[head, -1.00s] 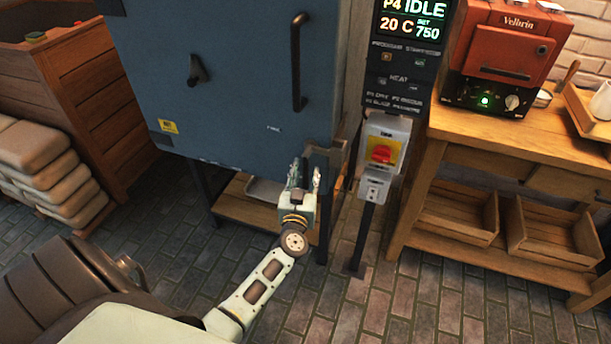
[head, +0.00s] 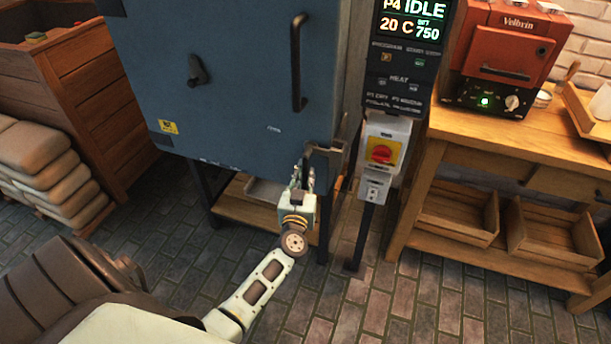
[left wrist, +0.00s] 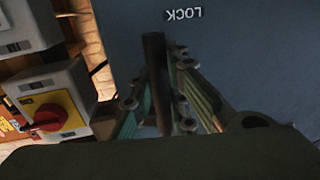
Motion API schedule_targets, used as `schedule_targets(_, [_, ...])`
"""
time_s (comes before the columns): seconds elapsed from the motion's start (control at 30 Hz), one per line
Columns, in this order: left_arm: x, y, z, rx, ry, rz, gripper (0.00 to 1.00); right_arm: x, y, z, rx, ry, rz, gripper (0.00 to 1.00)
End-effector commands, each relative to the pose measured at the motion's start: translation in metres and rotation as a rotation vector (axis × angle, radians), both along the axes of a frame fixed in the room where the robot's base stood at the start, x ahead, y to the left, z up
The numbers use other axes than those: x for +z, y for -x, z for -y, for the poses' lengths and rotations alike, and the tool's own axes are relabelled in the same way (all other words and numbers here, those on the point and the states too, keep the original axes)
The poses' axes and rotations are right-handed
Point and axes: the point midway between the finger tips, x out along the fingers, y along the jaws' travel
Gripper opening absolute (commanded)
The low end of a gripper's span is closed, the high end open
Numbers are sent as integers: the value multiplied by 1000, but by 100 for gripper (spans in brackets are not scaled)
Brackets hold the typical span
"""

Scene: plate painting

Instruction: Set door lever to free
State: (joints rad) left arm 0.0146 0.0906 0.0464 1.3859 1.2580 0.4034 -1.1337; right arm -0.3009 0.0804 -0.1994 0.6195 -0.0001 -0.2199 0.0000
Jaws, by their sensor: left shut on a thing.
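The door lever is a dark bar (head: 307,158) at the lower right corner of the blue kiln door (head: 235,100). In the left wrist view the lever (left wrist: 153,60) stands between my fingers, and the word LOCK is on the door close to its end, upside down. My left gripper (head: 303,180) is shut on the lever, with its fingers on either side of it; it also shows in the left wrist view (left wrist: 157,100). The lever's lower part is hidden by the gripper. My right gripper is in neither view.
A grey switch box (head: 381,152) with a red knob stands on a post just right of the lever, below the display panel (head: 405,60). A vertical door handle (head: 298,62) is above. A wooden workbench (head: 500,135) is at the right. The brick floor (head: 330,305) in front is clear.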

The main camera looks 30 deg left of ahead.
Motion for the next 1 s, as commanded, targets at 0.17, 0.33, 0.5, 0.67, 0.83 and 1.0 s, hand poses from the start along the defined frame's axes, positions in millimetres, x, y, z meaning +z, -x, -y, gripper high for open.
schedule_targets(0.17, [1,1,-3,0,-37,-9,0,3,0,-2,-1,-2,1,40])
schedule_targets(0.33, [2,2,-9,0,-123,-31,0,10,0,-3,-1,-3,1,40])
schedule_targets(0.5, [4,5,-19,0,-255,-65,0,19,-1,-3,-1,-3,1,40])
schedule_targets(0.67, [8,7,-29,-1,-402,-101,0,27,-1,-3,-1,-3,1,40])
schedule_targets(0.83, [14,9,-39,0,-558,-136,0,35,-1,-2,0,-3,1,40])
schedule_targets(1.0, [21,12,-49,1,-716,-174,0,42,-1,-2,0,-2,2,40])
